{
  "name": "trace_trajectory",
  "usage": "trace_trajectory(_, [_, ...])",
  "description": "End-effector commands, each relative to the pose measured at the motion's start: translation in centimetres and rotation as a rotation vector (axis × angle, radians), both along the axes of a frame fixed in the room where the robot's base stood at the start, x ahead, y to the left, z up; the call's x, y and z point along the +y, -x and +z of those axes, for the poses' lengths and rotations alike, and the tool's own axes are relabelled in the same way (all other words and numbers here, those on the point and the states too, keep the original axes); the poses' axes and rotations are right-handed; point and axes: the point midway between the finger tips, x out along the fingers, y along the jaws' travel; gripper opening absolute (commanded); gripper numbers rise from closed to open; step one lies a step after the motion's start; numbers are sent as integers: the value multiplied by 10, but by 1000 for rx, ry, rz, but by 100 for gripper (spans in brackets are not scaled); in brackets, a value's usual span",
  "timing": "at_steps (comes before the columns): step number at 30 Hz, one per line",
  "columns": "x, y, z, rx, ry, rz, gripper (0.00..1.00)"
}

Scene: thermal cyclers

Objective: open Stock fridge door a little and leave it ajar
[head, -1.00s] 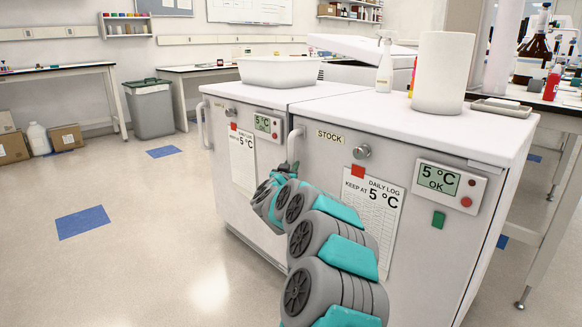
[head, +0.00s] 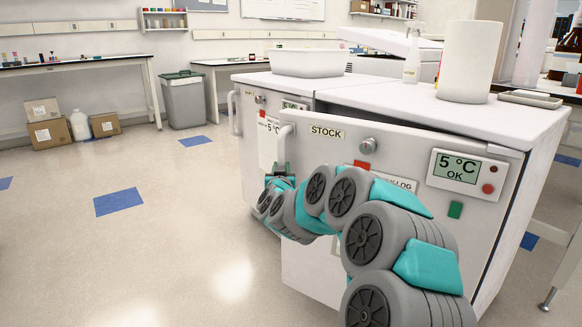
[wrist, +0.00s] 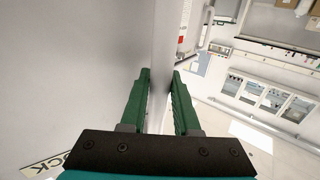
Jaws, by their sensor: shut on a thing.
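The Stock fridge (head: 470,110) is a white under-bench unit with a STOCK label on its door (head: 320,270). The door stands slightly open, its handle side swung out from the body, with a dark gap along its top edge. The pale vertical handle (head: 284,145) is at the door's left edge. My gripper (head: 279,170) is shut on this handle, low on it. In the wrist view, the green fingers of my gripper (wrist: 160,78) lie either side of the pale handle bar (wrist: 160,50), with the door face at left. My arm hides much of the door and its log sheet.
A second white fridge (head: 243,125) stands to the left, with its own handle. Open floor (head: 170,240) lies to the left; a grey bin (head: 184,102) and boxes are farther back.

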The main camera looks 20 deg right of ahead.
Motion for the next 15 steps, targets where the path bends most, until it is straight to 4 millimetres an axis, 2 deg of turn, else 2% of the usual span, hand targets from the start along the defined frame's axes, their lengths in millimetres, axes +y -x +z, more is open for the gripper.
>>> trace_trajectory(9, [42, 47, 0, -4, 3, 109, 0])
trace_trajectory(15, [58, 67, 1, -4, 5, 153, 0])
